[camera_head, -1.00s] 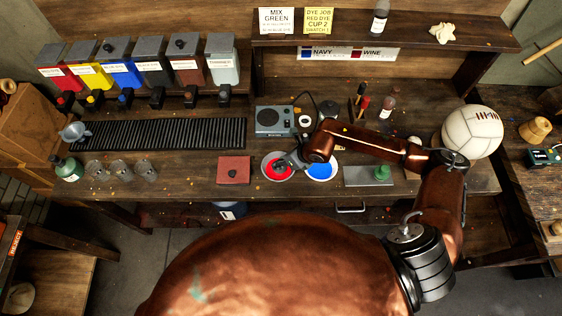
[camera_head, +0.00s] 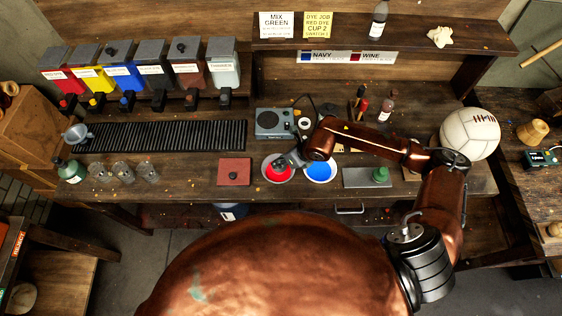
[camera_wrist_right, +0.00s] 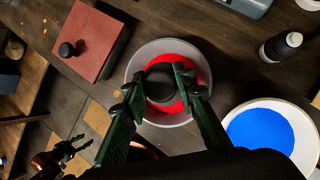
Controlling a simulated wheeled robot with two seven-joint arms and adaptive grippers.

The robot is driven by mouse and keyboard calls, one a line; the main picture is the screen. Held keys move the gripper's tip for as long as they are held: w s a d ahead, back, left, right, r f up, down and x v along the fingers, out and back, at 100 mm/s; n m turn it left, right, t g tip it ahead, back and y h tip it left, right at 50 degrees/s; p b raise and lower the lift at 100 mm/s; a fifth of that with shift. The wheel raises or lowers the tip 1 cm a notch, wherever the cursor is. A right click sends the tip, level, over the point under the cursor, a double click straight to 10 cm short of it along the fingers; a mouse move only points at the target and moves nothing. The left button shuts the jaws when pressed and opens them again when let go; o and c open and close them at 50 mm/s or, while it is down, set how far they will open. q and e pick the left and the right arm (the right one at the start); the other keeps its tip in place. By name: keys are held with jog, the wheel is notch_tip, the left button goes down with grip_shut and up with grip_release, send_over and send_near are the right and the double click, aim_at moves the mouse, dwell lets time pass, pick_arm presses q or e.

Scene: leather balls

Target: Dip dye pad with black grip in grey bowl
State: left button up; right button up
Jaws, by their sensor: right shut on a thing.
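The grey bowl (camera_wrist_right: 140,66) holds red dye and stands on the workbench; it also shows in the head view (camera_head: 265,172). My right gripper (camera_wrist_right: 166,80) is shut on the pad's round black grip (camera_wrist_right: 160,84), directly over the red dye. The grip and gripper hide the pad's underside, so I cannot tell how deep it sits. In the head view my right gripper (camera_head: 284,162) reaches over the bowl from the right. A dark claw with copper behind it, apparently my left gripper (camera_wrist_right: 76,150), shows small at the lower left of the wrist view.
A second bowl with blue dye (camera_head: 320,170) stands close on the right. A red-brown block with a black knob (camera_head: 234,172) lies to the left. A grey device (camera_head: 274,122) stands behind the bowls. A metal plate with a green-topped item (camera_head: 380,175) lies farther right.

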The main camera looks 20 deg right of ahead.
jog(key=shift+r+p, duration=0.8)
jog(key=shift+r, duration=1.15)
jog(key=shift+r+p, duration=0.9)
jog(key=shift+r, duration=1.1)
